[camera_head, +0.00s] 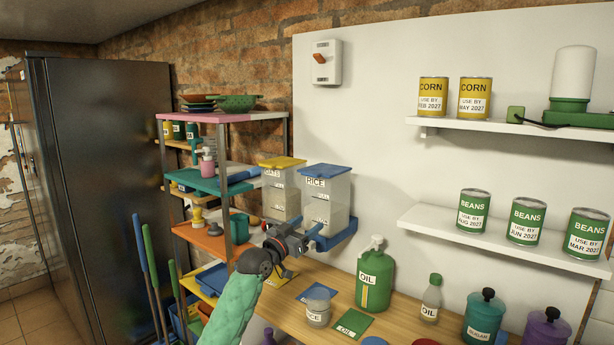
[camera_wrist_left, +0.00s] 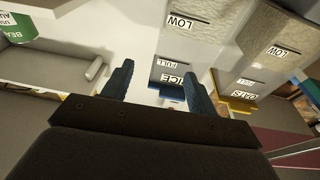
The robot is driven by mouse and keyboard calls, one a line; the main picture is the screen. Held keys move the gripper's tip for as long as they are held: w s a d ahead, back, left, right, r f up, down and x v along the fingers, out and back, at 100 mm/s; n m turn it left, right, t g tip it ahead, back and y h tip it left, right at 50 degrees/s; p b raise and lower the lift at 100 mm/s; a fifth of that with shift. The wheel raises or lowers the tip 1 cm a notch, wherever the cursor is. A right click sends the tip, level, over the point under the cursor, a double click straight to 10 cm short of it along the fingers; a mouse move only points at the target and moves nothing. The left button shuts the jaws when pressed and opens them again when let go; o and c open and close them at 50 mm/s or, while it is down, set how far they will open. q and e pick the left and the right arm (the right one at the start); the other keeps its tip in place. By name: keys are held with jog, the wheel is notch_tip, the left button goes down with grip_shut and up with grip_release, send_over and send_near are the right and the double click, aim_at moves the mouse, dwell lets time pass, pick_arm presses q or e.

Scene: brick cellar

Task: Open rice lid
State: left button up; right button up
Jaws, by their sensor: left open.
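The clear rice dispenser (camera_head: 322,212), labelled RICE, stands upright on a blue wall bracket (camera_head: 340,236). Its flat blue lid (camera_head: 327,169) looks shut. My left gripper (camera_head: 308,232) is low in front of the dispensers, below the lid, and holds nothing. In the left wrist view the scene is upside down. The gripper's two blue fingers (camera_wrist_left: 158,82) are spread, with the rice label and blue lid (camera_wrist_left: 168,97) showing between them. I cannot tell whether a finger touches anything. A small jar (camera_head: 318,312) with a partly visible rice label stands on the counter. My right gripper is out of view.
The oats dispenser (camera_head: 281,200) with a yellow lid stands close left of the rice one. A coloured shelf rack (camera_head: 222,118) is farther left. A green oil jug (camera_head: 375,277) and a bottle (camera_head: 431,300) stand on the wooden counter. Wall shelves hold cans at right.

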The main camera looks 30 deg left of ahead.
pick_arm(q)
jog(key=a+r+t, duration=0.2)
jog(key=a+r, duration=0.3)
jog(key=r, duration=0.3)
jog(key=p, duration=0.4)
send_near(323, 170)
notch_tip(323, 170, up, 2)
jog(key=shift+w+a+r+n+y, duration=0.1)
jog(key=shift+w+n+y, duration=0.1)
jog(key=shift+w, duration=0.15)
jog(key=shift+w+r+n+y, duration=0.15)
jog(key=shift+w+n+y, duration=0.05)
jog(key=shift+w, duration=0.15)
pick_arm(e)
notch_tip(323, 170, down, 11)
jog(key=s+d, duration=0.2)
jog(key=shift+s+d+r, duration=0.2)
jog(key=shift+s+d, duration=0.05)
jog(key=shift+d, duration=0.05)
pick_arm(q)
grip_shut()
jog(key=shift+r, duration=0.1)
